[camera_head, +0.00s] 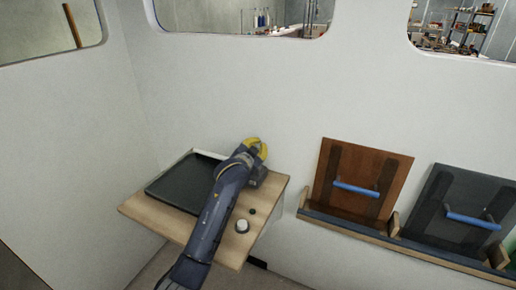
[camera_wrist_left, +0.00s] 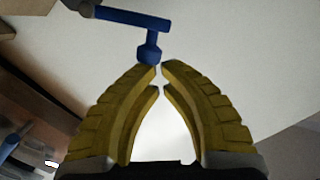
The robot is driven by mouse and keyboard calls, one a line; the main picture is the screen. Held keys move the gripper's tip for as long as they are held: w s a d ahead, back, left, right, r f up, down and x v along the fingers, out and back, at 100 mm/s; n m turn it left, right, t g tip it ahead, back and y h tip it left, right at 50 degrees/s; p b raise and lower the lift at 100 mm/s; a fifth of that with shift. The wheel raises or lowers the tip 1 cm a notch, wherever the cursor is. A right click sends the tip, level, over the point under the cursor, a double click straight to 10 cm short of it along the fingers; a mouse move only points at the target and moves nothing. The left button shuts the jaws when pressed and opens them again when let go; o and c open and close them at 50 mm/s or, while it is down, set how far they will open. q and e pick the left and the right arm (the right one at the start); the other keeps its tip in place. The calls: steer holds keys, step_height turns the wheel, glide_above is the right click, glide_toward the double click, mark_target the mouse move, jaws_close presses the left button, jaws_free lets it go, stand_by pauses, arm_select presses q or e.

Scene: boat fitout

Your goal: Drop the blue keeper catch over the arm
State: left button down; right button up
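A blue piece (camera_wrist_left: 150,21), which looks like the keeper catch, shows at the top of the left wrist view. It has a long bar and a short stem ending in a round knob. A grey part (camera_wrist_left: 82,8) meets the bar's left end. My left gripper (camera_wrist_left: 160,68) has yellow fingers whose tips nearly meet, with a thin gap. The knob is just beyond the tips, slightly left; I cannot tell whether they touch. Nothing shows between the fingers. In the head view my left gripper (camera_head: 257,148) is by the white wall, and the catch is hidden there. My right gripper is not in view.
On the right, a brown panel (camera_head: 378,165) and a dark panel (camera_head: 440,197) with blue bars stand in a wooden rack (camera_head: 340,226).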

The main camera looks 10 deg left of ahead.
arm_select(q)
steer(key=shift+w+a+f+n, duration=0.1)
steer(key=shift+w+a+n, duration=0.1)
steer(key=shift+a+n, duration=0.35)
steer(key=shift+w+a+f+n, duration=0.1)
steer(key=shift+w+a+n, duration=0.05)
steer(key=shift+a+n, duration=0.4)
steer(key=a+n, duration=0.1)
steer(key=a+f+n+h, duration=0.1)
steer(key=w+a+n, duration=0.1)
steer(key=shift+f+n+g, duration=0.2)
steer(key=shift+n+g, duration=0.1)
steer(key=shift+g, duration=0.1)
steer(key=s+a+r, duration=0.3)
steer(key=s+r, duration=0.2)
steer(key=s, duration=0.4)
steer(key=shift+s+a+r, duration=0.2)
steer(key=shift+a+r, duration=0.15)
steer(key=shift+r, duration=0.05)
